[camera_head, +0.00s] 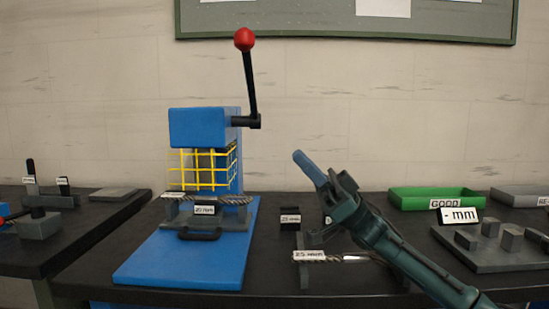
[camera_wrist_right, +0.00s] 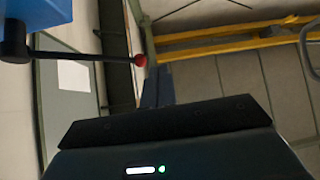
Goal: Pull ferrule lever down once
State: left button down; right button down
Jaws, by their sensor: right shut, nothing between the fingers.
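The ferrule lever (camera_head: 250,82) is a black rod with a red ball knob (camera_head: 244,39). It stands almost upright from a pivot on the right side of the blue press (camera_head: 198,127). In the right wrist view the lever (camera_wrist_right: 85,57) and its red knob (camera_wrist_right: 140,60) also show, with a corner of the blue press (camera_wrist_right: 38,14). My right gripper (camera_head: 300,157) is shut and empty. It is right of the press and below the knob, apart from the lever. My left gripper is not in view.
A yellow guard (camera_head: 205,170) covers the press front, above a labelled cable (camera_head: 228,200). Another labelled cable (camera_head: 318,257) lies on a stand at right. A green GOOD tray (camera_head: 430,193) and a grey fixture (camera_head: 492,247) stand further right. The air around the lever is clear.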

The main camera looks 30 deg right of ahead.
jog(key=shift+s+d+r, duration=0.1)
jog(key=shift+s+d, duration=0.25)
jog(key=shift+d, duration=0.35)
jog(key=shift+s+d+f, duration=0.1)
jog(key=shift+s+d, duration=0.2)
jog(key=shift+d, duration=0.4)
jog(key=shift+s+d+r, duration=0.1)
jog(key=shift+s+d, duration=0.25)
jog(key=shift+d, duration=0.35)
